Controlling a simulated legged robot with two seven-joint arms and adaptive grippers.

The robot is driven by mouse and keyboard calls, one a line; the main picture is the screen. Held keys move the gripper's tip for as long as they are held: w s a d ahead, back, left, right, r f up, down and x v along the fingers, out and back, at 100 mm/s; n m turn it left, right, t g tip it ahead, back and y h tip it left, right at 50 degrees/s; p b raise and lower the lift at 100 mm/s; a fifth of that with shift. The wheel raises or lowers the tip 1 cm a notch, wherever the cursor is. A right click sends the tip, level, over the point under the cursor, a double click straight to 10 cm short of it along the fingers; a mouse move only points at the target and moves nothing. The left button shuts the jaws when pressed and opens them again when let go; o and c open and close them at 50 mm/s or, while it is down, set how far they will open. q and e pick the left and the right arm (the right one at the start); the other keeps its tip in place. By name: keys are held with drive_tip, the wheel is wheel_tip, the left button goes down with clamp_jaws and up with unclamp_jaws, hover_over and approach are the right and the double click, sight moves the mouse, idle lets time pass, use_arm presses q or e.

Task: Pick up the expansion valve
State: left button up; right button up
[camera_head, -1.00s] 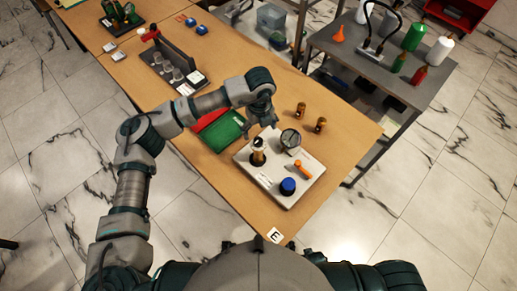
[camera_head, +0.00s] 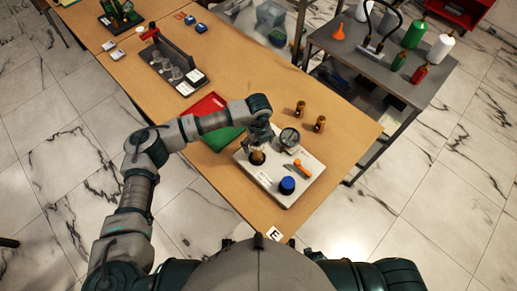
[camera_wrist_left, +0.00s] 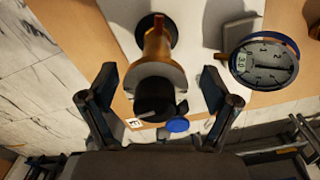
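The piece I take for the expansion valve (camera_head: 257,158) stands on the white rig board (camera_head: 268,183). It has a brass body, a pale collar and a black top. In the left wrist view the valve (camera_wrist_left: 157,72) is between the two spread fingers of my left gripper (camera_wrist_left: 158,85), with gaps on both sides. In the head view my left gripper (camera_head: 262,141) is directly over the valve and hides its upper part. My right gripper is not in view.
A round gauge (camera_head: 289,138) stands close to the right of the valve. An orange-handled part (camera_head: 302,168) and a blue knob (camera_head: 287,186) are also on the board. Two brass fittings (camera_head: 319,124) stand behind it. A green tray (camera_head: 222,137) is at the left.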

use_arm(q)
drive_tip(key=c, duration=0.8)
drive_tip(key=shift+a, duration=0.3)
drive_tip(key=c, duration=0.7)
drive_tip(key=shift+r, duration=0.1)
